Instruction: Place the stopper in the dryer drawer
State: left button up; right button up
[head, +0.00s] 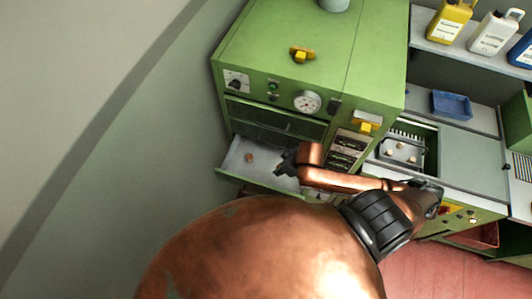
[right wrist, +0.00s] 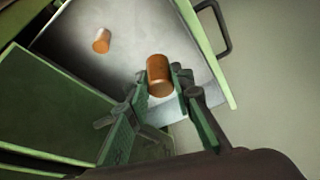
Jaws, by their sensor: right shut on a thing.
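My right gripper (head: 284,164) is over the open dryer drawer (head: 237,168). In the right wrist view, the right gripper (right wrist: 160,82) is shut on an orange-brown cork stopper (right wrist: 159,76), held between its fingertips above the grey drawer floor. The head view does not clearly show this held stopper. A second stopper (right wrist: 101,40) lies in the drawer, apart from the gripper; it also shows in the head view (head: 250,158). The drawer belongs to the green dryer cabinet (head: 290,40). My left gripper is not in view.
The drawer's front wall and black handle (right wrist: 222,28) lie close to the gripper. Right of the cabinet, a recessed bay (head: 404,154) holds pale stoppers. A blue tray (head: 452,104) and several bottles, one yellow (head: 450,22), stand farther back.

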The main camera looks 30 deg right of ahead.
jog(key=shift+w+a+f, duration=0.2)
jog(key=shift+w+f, duration=0.1)
jog(key=shift+w, duration=0.2)
jog(key=w+a+f, duration=0.1)
jog(key=w+f, duration=0.2)
jog(key=w+a+f, duration=0.2)
jog(key=w+f, duration=0.1)
jog(key=w, duration=0.1)
jog(key=w+a+f, duration=0.2)
jog(key=w+f, duration=0.1)
jog(key=w, duration=0.1)
jog(key=shift+p, duration=0.3)
jog(key=shift+w+a+f, duration=0.2)
notch_tip(320, 180, down, 2)
jog(key=shift+f, duration=0.6)
jog(key=shift+o, duration=1.4)
jog(key=shift+f, duration=0.1)
jog(key=o, duration=0.4)
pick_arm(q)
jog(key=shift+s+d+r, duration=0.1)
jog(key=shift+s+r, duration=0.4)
pick_arm(e)
jog(key=shift+o, duration=0.2)
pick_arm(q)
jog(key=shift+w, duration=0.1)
